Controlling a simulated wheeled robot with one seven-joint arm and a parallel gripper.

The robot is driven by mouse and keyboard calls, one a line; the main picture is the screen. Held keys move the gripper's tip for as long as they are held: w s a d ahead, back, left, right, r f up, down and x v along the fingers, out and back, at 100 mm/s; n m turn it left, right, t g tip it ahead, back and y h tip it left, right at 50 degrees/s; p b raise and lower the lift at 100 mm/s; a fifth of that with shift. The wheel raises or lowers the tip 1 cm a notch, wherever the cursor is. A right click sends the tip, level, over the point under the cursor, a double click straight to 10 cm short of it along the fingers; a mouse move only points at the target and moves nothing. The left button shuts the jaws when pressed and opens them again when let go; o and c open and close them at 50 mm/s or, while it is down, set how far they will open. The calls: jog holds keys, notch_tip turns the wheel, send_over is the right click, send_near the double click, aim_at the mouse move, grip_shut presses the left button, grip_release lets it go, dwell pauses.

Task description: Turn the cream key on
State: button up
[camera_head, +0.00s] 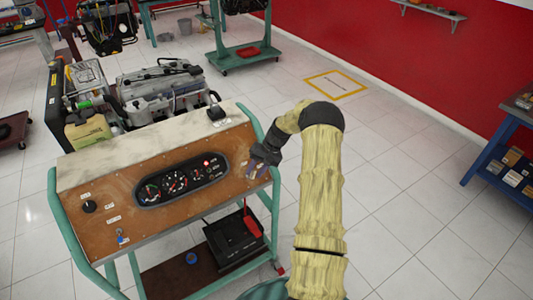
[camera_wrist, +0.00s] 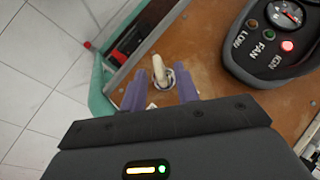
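The cream key (camera_wrist: 158,69) stands in a round ring-shaped switch on the brown panel (camera_wrist: 208,108) in the wrist view. My gripper (camera_wrist: 161,88) has its two purple fingers apart, one on each side of the key's base, with a visible gap between them. I cannot tell whether either finger touches the key. In the head view my gripper (camera_head: 257,168) is at the right end of the panel, and it hides the key there. The red light (camera_wrist: 288,46) by the IGN label is lit.
The dark gauge cluster (camera_head: 180,178) lies left of my gripper. A black knob (camera_head: 90,206) and a small blue switch (camera_head: 121,238) are further left. The green frame (camera_wrist: 101,95) edges the panel closely. A black battery (camera_head: 233,240) sits below.

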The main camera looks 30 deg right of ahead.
jog(key=b+v, duration=0.3)
jog(key=v, duration=1.3)
jog(key=shift+r, duration=0.25)
jog(key=shift+d, duration=0.15)
jog(key=s+a+r+n+h, duration=0.1)
jog(key=s+a+h, duration=0.15)
jog(key=a, duration=0.55)
jog(key=s+a+r+n+h, duration=0.1)
jog(key=s+a, duration=0.2)
jog(key=a, duration=0.6)
jog(key=s+a+n, duration=0.1)
jog(key=s+a, duration=0.2)
jog(key=s, duration=0.3)
jog(key=s+a+n+t+h, duration=0.1)
jog(key=s+a, duration=0.2)
jog(key=s, duration=0.4)
jog(key=s+a+n+h, duration=0.1)
jog(key=s+a, duration=0.3)
jog(key=s, duration=0.2)
jog(key=shift+f, duration=0.2)
jog(key=shift+s, duration=0.15)
